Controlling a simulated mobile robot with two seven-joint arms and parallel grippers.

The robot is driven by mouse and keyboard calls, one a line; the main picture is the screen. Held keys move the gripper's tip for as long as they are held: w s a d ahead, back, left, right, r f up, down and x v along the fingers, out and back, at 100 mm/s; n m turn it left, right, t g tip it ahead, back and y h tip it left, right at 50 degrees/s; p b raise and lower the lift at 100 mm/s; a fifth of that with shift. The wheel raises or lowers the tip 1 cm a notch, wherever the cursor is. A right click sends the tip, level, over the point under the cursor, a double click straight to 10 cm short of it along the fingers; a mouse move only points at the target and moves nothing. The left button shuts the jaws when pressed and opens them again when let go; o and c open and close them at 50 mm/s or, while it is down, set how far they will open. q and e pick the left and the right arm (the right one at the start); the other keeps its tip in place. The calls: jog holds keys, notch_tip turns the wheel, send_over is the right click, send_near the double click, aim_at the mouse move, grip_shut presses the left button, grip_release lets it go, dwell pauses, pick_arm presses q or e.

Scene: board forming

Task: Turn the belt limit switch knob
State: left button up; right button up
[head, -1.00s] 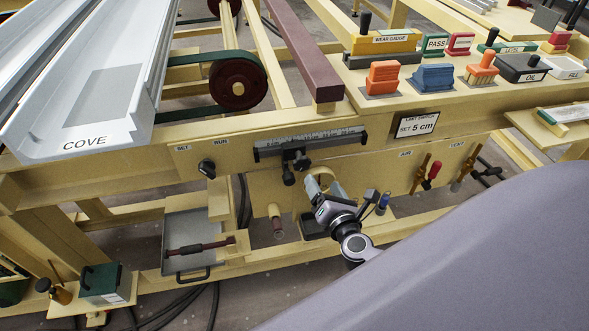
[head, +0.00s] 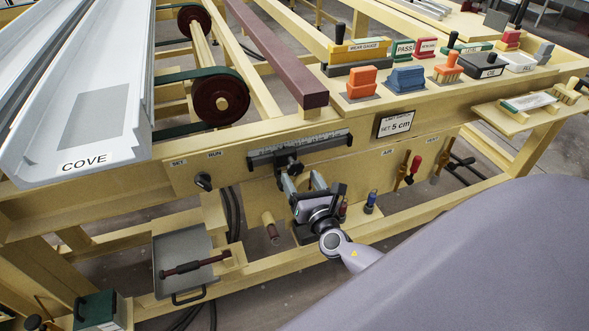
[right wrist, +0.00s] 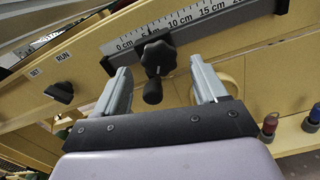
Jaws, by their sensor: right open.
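A black star knob with a rounded stub below it (right wrist: 157,58) sits on the slide of a ruled scale (right wrist: 205,22), over the stretch between the 0 cm and 10 cm marks. It also shows in the head view (head: 289,160). My right gripper (right wrist: 160,68) is open and empty, with one finger to each side of the knob, apart from it. In the head view my right gripper (head: 302,182) is just below the scale bar and partly hides the knob's lower part. A second black knob (head: 203,181) sits under the SET and RUN labels. My left gripper is not in view.
A sign reading SET 5 cm (head: 396,123) stands right of the scale. Red and blue capped parts (right wrist: 269,124) are close to the right of my gripper. Red-handled AIR valve (head: 413,169) is further right.

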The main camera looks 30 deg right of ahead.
aim_at(296, 172)
jog(key=shift+x, duration=2.4)
jog(key=shift+a, duration=0.1)
jog(key=c, duration=1.1)
